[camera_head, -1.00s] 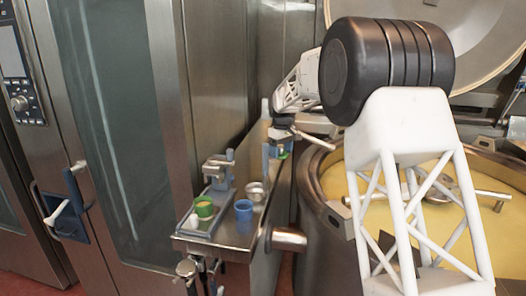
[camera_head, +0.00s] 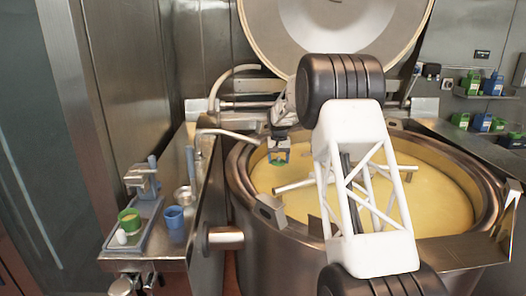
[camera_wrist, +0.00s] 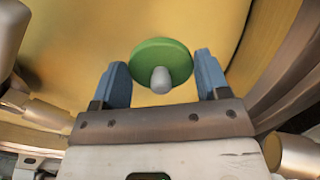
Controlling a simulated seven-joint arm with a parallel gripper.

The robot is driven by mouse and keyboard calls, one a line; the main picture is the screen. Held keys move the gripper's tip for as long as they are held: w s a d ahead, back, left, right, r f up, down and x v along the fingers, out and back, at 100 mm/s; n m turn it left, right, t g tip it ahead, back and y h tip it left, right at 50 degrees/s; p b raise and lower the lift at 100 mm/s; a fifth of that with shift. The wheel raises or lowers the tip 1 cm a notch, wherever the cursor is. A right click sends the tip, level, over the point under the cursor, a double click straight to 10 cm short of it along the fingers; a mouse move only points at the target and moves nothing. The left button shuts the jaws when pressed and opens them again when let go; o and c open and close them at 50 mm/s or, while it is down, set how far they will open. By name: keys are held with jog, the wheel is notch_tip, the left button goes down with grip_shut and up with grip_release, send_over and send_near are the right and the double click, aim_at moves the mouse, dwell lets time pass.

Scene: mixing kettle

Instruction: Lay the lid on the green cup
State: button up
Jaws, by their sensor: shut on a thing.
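My gripper (camera_head: 279,156) is over the yellow contents of the kettle, right of the steel counter. In the wrist view, its two blue fingers (camera_wrist: 162,80) stand on either side of the lid (camera_wrist: 152,55), a green disc with a pale grey knob, and are shut on it. The green cup (camera_head: 129,218) stands at the front left of the counter, well to the left of my gripper. A small white round thing (camera_head: 121,237) is in front of it.
A blue cup (camera_head: 174,218) and a small steel cup (camera_head: 183,196) stand right of the green cup. A grey stand (camera_head: 143,180) is behind it. The kettle rim (camera_head: 240,190) borders the counter. Shelves (camera_head: 490,95) with green and blue things are at the right.

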jog(key=w+d+f, duration=0.2)
jog(key=f, duration=0.5)
jog(key=w+d+f, duration=0.1)
jog(key=d+f, duration=0.1)
jog(key=f, duration=0.5)
jog(key=s+a+r+n, duration=0.2)
jog(key=s+a+r, duration=0.4)
jog(key=r, duration=0.3)
jog(key=s+a+r+n, duration=0.3)
jog(key=s+a+r, duration=0.2)
jog(key=s+r, duration=0.3)
jog(key=s+a+r+n, duration=0.5)
jog(key=s+a+r, duration=0.8)
jog(key=s+a, duration=0.3)
jog(key=s+a+n, duration=0.2)
jog(key=s+a, duration=0.3)
jog(key=a, duration=0.3)
jog(key=s+a+f+n, duration=0.1)
jog(key=s+a+n, duration=0.1)
jog(key=s+a, duration=0.3)
jog(key=s+a+n, duration=0.1)
jog(key=s+a, duration=0.4)
jog(key=a, duration=0.6)
jog(key=shift+s+a+f+n, duration=0.2)
jog(key=shift+f+n, duration=0.2)
jog(key=shift+f, duration=0.15)
jog(key=shift+f, duration=2.8)
